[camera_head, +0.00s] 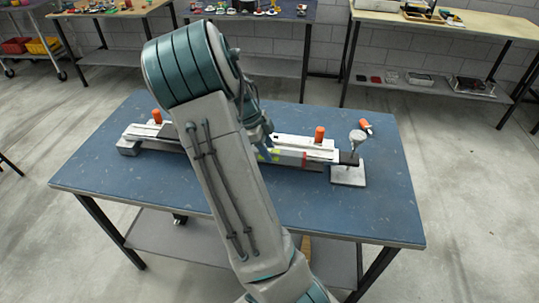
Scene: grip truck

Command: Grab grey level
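A long, light grey bar (290,150) lies across the blue table; it seems to be the grey level. A yellow-green patch (266,155) shows near its middle, and red marks show further right. Orange pieces (319,134) stand on or just behind it towards both ends. My arm crosses in front and hides part of its middle. My gripper (267,142) is just behind the arm, over or beside the middle of the bar. Its fingers are mostly hidden, so I cannot tell whether they touch the bar.
A stand with a white square base (348,174) and a round grey top is at the bar's right end. A small orange object (366,126) lies behind it. The blue table's (375,215) front area is mostly clear. Other workbenches (450,22) stand along the back wall.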

